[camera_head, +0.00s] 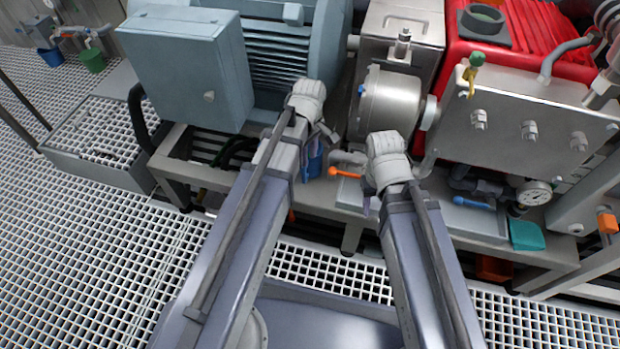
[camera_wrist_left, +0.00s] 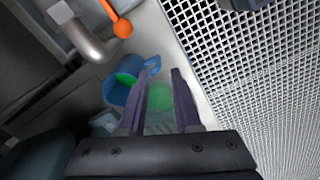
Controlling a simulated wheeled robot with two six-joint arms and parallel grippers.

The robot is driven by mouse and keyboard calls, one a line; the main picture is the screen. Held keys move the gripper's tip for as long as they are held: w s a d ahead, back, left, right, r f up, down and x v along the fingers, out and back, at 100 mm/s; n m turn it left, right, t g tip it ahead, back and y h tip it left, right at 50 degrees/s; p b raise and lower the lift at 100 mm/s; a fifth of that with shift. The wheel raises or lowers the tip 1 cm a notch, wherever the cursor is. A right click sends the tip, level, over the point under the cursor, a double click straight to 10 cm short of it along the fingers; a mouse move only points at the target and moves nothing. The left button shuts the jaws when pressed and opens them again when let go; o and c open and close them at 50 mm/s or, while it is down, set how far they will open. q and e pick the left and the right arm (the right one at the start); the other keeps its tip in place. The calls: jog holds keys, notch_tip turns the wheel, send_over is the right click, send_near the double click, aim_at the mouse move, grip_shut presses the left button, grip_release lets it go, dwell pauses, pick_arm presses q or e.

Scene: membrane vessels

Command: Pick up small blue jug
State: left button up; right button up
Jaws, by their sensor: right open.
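The small blue jug (camera_head: 313,165) sits on the frame shelf below the machinery, just beyond my left wrist in the head view. In the left wrist view the jug (camera_wrist_left: 117,94) is tilted in the picture, with green inside and its handle pointing right. My left gripper (camera_wrist_left: 162,78) is open there. Its left finger overlaps the jug's right side, and the handle shows near the gap between the fingertips. I cannot tell whether they touch. A blurred green patch shows between the fingers. My right gripper (camera_head: 369,205) is open, mostly hidden under its wrist, right of the jug.
An orange-handled valve (camera_head: 343,172) and pipe stand right beside the jug. A blue-handled valve (camera_head: 474,203) and a teal container (camera_head: 526,235) lie further right. The motor and blue-grey box (camera_head: 190,75) rise behind. Blue (camera_head: 50,56) and green (camera_head: 92,60) buckets are far left. Grating floor is clear at left.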

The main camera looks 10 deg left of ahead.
aim_at(304, 179)
pick_arm(q)
jog(key=f+n+b, duration=0.1)
jog(key=f, duration=0.1)
jog(key=w+a+f+n+b, duration=0.1)
jog(key=f+b, duration=0.1)
jog(key=f, duration=0.1)
jog(key=w+a+f+b, duration=0.1)
jog(key=f+b, duration=0.1)
jog(key=shift+f+n, duration=0.2)
jog(key=shift+n, duration=0.2)
pick_arm(e)
notch_tip(304, 179, down, 7)
jog(key=shift+f, duration=0.2)
jog(key=shift+f, duration=0.1)
pick_arm(q)
notch_tip(304, 179, down, 8)
jog(key=b, duration=0.8)
jog(key=shift+s, duration=0.1)
jog(key=shift+r, duration=0.1)
pick_arm(e)
notch_tip(304, 179, down, 8)
jog(key=shift+r, duration=0.2)
pick_arm(q)
grip_shut()
